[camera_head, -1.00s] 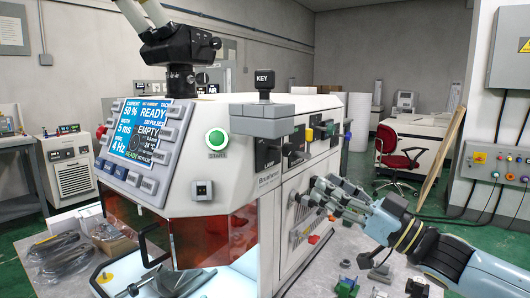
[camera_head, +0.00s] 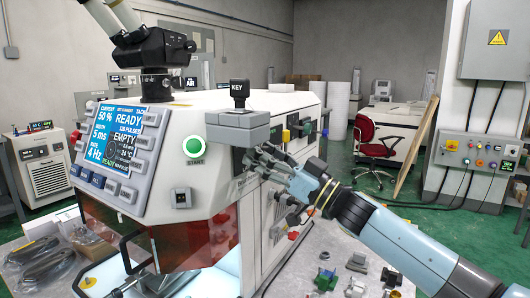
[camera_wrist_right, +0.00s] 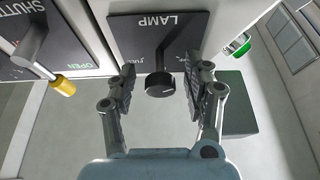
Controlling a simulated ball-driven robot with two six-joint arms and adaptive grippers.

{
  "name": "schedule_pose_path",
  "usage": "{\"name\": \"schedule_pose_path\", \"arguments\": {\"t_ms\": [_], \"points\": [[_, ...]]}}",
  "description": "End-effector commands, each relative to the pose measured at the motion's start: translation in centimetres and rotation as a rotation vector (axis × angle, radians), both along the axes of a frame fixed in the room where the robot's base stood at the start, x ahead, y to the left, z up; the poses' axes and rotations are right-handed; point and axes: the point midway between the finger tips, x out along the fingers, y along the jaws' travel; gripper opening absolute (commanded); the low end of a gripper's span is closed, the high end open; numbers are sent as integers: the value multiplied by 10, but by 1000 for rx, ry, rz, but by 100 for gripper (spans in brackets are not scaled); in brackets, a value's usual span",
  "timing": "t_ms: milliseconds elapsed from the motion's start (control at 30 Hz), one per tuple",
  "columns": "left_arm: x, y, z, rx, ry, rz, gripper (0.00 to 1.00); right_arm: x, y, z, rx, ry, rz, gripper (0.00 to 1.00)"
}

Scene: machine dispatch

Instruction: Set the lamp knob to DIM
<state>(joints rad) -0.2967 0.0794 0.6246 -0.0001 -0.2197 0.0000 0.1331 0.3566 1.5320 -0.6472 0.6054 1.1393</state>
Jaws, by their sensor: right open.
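The lamp knob (camera_wrist_right: 160,84) is a black round knob below a dark plate (camera_wrist_right: 160,35) marked LAMP in the right wrist view. The plate text appears upside down there, and FULL can be read left of the knob. I cannot read the knob's setting. My right gripper (camera_wrist_right: 162,88) is open, with one finger on each side of the knob and a gap on both sides. In the head view my right gripper (camera_head: 268,160) is at the machine's side panel and hides the lamp knob. My left gripper is not in view.
A shutter lever with a yellow tip (camera_wrist_right: 64,86) is left of the knob in the wrist view. Small parts (camera_head: 326,279) lie on the table below.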

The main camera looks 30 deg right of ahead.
Motion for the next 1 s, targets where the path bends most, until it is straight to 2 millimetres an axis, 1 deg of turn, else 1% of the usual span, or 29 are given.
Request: {"name": "schedule_pose_path", "arguments": {"t_ms": [100, 400, 500, 767, 1000], "points": [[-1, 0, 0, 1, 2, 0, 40, 0, 0, 0, 0, 0, 0, 51], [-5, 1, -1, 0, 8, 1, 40, 0, 0, 0, 0, 0, -1, 12], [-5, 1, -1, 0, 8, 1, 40, 0, 0, 0, 0, 0, -1, 0], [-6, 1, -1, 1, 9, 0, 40, 0, 0, -1, -13, -6, 0, 0], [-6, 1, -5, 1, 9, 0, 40, 0, -1, -2, -94, -53, 0, 0]]}}
